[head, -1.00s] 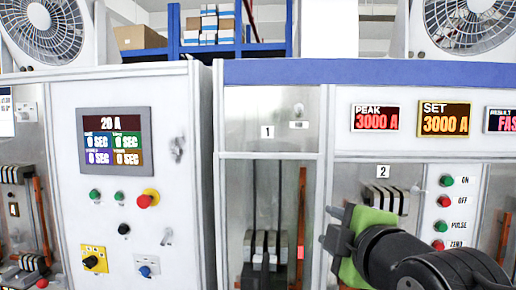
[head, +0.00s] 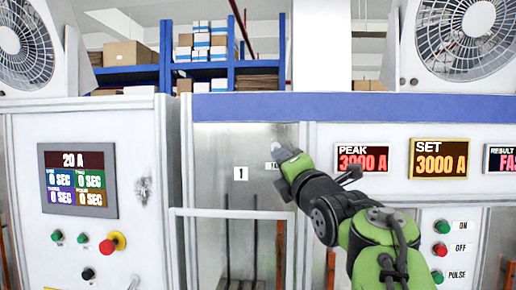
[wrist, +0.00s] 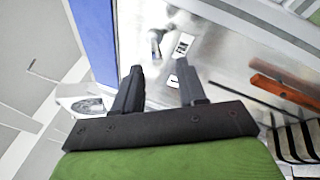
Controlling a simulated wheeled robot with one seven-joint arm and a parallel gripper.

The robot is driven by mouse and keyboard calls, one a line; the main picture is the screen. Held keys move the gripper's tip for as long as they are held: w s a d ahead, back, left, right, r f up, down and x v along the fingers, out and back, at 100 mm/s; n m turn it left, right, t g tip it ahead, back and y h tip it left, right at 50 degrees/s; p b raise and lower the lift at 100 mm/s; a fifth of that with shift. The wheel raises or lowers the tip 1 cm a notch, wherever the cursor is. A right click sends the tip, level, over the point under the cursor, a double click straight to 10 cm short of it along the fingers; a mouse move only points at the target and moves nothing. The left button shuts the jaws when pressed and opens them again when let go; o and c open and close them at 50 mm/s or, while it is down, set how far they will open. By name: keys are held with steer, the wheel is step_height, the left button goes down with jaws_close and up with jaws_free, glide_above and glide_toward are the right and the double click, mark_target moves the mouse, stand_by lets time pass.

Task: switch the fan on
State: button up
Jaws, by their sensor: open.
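The fan switch (wrist: 155,42) is a small metallic toggle on the grey upper panel, beside a small white label (wrist: 183,45), in the wrist view. In the head view the label (head: 271,166) is partly covered by my gripper and the switch is mostly hidden. My gripper (wrist: 160,82) is open and empty, its two dark fingers pointing toward the panel. The switch lies beyond the fingertips, apart from them. My gripper's green body (head: 292,166) shows in the head view. White fans stand at top left (head: 24,42) and top right (head: 465,38); whether they turn I cannot tell.
The "1" plate (head: 240,174) is left of the label. A white rail (head: 230,213) crosses below. A blue beam (head: 350,107) runs above. The control cabinet (head: 140,125) is at left; buttons (head: 441,250) are at right. An orange bar (wrist: 285,90) shows in the wrist view.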

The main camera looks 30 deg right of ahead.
steer(key=p+x, duration=0.1)
steer(key=x, duration=0.3)
steer(key=shift+w+r, duration=0.1)
steer(key=shift+r, duration=0.05)
jaws_close()
steer(key=shift+a, duration=0.1)
